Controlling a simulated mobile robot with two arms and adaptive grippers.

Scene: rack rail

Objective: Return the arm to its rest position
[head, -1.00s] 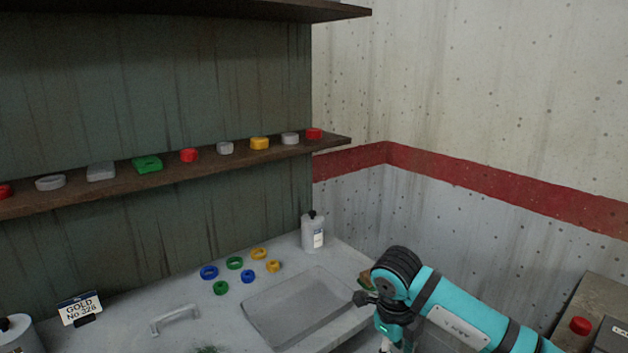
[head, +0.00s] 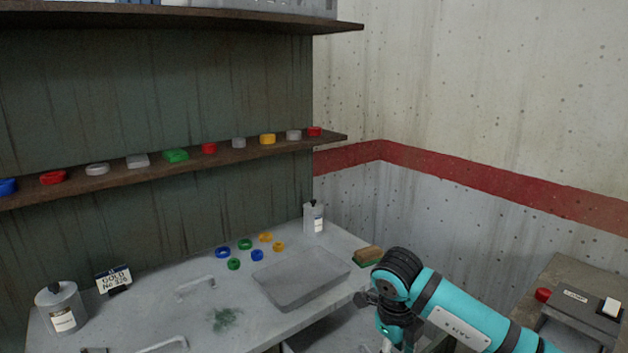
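My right arm (head: 440,305) comes in from the lower right, teal with black joints, and bends down at its black joint in front of the bench's right end. Its gripper is not clearly visible; the part below the joint is cut off by the lower picture edge. My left arm and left gripper are not in view.
The grey bench (head: 190,300) holds several coloured rings (head: 245,244), a grey tray (head: 300,278), bottles (head: 62,308), a sign (head: 114,279) and a brush (head: 368,255). Coloured pieces line the shelf (head: 120,174). A side table (head: 560,275) with a device stands at right.

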